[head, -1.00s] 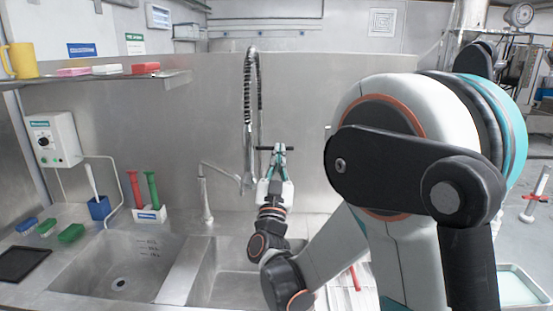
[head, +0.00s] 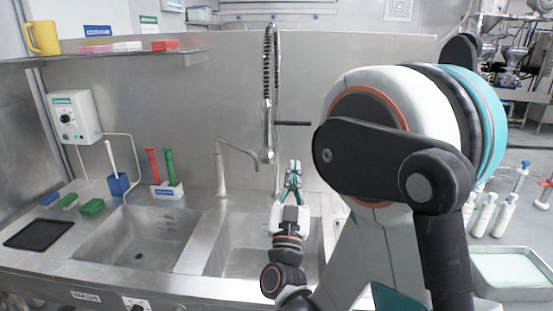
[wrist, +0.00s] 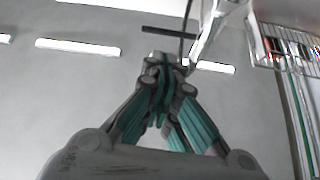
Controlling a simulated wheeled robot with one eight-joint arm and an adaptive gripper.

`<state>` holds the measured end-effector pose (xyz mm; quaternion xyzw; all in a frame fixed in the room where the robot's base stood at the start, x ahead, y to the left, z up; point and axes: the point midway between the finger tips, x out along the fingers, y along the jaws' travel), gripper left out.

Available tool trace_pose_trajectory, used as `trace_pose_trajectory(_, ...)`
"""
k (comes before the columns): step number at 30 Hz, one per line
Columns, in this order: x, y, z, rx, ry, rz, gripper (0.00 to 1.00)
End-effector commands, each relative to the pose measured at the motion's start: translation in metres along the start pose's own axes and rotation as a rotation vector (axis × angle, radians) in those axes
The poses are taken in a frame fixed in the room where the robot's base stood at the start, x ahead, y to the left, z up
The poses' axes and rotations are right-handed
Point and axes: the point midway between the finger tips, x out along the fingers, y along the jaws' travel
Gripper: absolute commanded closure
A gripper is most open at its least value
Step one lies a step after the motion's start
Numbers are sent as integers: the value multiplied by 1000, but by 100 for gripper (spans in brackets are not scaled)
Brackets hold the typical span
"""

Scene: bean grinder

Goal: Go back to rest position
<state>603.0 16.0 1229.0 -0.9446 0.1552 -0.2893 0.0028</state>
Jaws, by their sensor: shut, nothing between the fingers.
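My gripper (head: 294,168) is shut and empty, with its fingers pointing up. In the head view it stands in the air above the right-hand sink basin (head: 238,232), to the right of the spray tap. In the wrist view the closed fingers (wrist: 167,70) of my gripper meet at the tips with nothing between them. The arm's upper links fill the right half of the head view and hide part of the counter behind them.
The spring spray tap (head: 270,90) and a bent spout (head: 222,170) stand close left of my gripper. A dark horizontal bar (head: 293,123) is just above it. A tray (head: 512,268) stands right.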

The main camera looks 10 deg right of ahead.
Motion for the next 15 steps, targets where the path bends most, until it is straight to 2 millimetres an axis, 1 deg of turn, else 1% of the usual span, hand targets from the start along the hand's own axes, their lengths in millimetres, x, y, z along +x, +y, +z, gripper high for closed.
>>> trace_pose_trajectory(5,12,-18,-8,8,-74,-103,100)
trace_pose_trajectory(9,17,-36,-12,13,-191,-224,100)
trace_pose_trajectory(12,14,-46,-13,13,-287,-301,100)
trace_pose_trajectory(15,6,-50,-13,10,-392,-364,100)
